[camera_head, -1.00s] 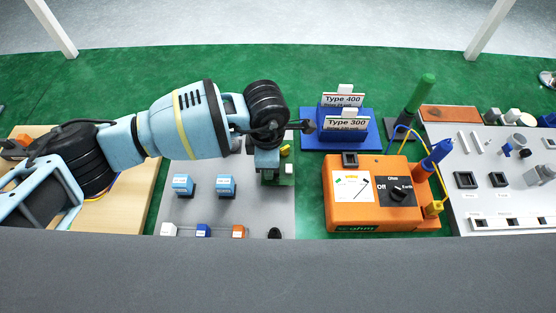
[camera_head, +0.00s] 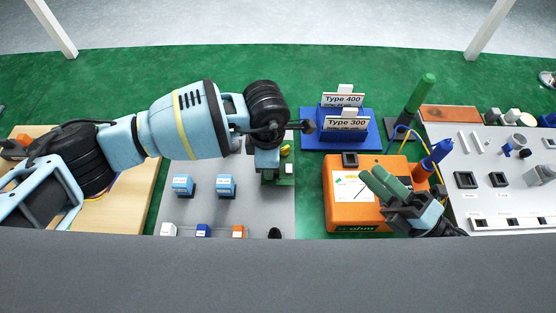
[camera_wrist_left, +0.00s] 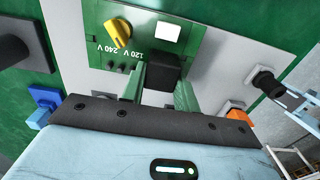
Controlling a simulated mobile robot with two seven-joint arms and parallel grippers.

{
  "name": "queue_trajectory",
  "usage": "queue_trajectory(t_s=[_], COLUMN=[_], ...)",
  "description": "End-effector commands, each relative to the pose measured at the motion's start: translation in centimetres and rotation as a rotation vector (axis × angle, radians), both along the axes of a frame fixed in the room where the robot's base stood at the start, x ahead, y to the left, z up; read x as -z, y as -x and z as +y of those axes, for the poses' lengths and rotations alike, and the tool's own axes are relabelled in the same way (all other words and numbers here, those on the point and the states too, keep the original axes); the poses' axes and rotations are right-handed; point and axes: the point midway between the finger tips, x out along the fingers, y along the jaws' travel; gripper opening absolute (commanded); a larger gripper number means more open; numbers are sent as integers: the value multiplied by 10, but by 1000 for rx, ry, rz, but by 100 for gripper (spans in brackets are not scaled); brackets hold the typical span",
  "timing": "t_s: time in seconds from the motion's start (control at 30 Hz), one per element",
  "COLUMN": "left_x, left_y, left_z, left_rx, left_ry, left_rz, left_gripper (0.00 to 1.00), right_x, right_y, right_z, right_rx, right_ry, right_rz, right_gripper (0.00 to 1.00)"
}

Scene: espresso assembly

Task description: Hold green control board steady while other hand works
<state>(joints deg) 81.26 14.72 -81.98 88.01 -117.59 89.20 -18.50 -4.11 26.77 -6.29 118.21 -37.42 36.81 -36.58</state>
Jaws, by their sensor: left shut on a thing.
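The green control board (camera_head: 286,170) lies on the grey panel in the head view, partly hidden by my left gripper (camera_head: 268,172). In the left wrist view, the board (camera_wrist_left: 108,20) shows a yellow knob (camera_wrist_left: 118,32), a white square and "120 V 240 V" print. My left gripper's green fingers (camera_wrist_left: 160,88) are on either side of a black block (camera_wrist_left: 165,70) at the board's edge, and it is shut on the board there. My right gripper (camera_head: 380,178) has green fingers over the orange meter (camera_head: 350,212). It looks empty, but its finger gap is unclear.
Blue Type 400 and Type 300 holders (camera_head: 345,138) stand behind the meter. A dark stand with a green-handled tool (camera_head: 420,95) and a blue probe (camera_head: 437,155) are close to my right gripper. A grey parts tray (camera_head: 480,205) lies at the right. Blue blocks (camera_head: 226,185) sit left of the board.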

Motion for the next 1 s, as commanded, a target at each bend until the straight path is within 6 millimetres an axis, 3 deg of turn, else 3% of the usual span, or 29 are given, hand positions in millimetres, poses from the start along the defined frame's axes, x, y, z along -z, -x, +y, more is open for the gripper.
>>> queue_trajectory(t_s=[0.17, 0.5, 0.73, 1.0], left_x=[0, 0, 0, 0], left_y=[0, 0, 0, 0], left_z=[0, 0, 0, 0], left_rx=[0, 0, 0, 0], left_ry=[0, 0, 0, 0], left_rz=[-1, -1, -1, -1], left_gripper=[0, 0, 0, 0], right_x=[-5, 12, 28, 35], right_y=[-17, -52, -87, -130], right_z=[35, 87, 99, 88], right_rx=[-133, -398, -593, -784], right_ry=[203, 618, 929, 1252], right_rz=[-258, -664, -883, -1028], right_gripper=[40, 40, 40, 40])
